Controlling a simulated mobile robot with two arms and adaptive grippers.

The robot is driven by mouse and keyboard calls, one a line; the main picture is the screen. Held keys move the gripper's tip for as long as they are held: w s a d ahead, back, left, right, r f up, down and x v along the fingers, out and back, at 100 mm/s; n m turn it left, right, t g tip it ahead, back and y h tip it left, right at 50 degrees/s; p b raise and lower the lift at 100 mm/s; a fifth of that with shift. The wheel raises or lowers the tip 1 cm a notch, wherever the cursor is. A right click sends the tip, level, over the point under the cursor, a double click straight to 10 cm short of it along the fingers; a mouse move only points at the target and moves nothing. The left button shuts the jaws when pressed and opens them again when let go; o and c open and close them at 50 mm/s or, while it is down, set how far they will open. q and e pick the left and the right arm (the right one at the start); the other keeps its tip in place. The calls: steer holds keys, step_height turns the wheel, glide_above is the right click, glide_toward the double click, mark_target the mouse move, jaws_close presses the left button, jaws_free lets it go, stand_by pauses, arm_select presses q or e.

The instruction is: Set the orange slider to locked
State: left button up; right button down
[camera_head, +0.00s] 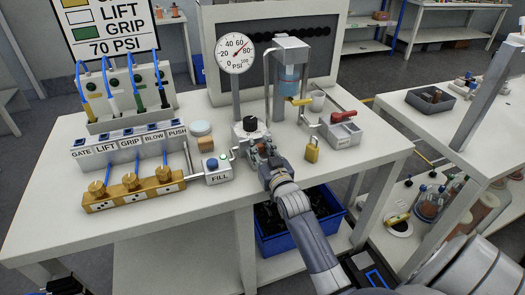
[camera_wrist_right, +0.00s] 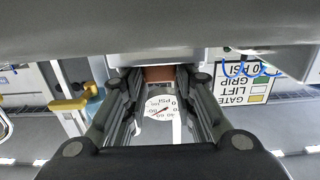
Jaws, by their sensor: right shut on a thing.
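My right gripper (camera_head: 262,150) reaches over the table to the small device with a black knob (camera_head: 250,123), below the round gauge (camera_head: 235,54). In the right wrist view its two fingers (camera_wrist_right: 158,84) stand on either side of an orange-brown block (camera_wrist_right: 159,74), which looks like the orange slider, and are shut on it. In the head view the gripper covers the slider, and no locked marking can be read. A dark part at the lower left edge (camera_head: 62,285) may be my left gripper; its fingers cannot be made out.
Left of my right gripper stand the FILL box (camera_head: 218,172) and a brass valve block (camera_head: 133,188). To the right are a yellow padlock (camera_head: 312,152) and a grey box with a red handle (camera_head: 343,130). A blue bin (camera_head: 290,236) sits under the table.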

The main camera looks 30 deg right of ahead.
steer(key=shift+r, duration=0.1)
steer(key=c, duration=1.3)
jaws_free()
steer(key=shift+w, duration=0.1)
steer(key=v, duration=1.2)
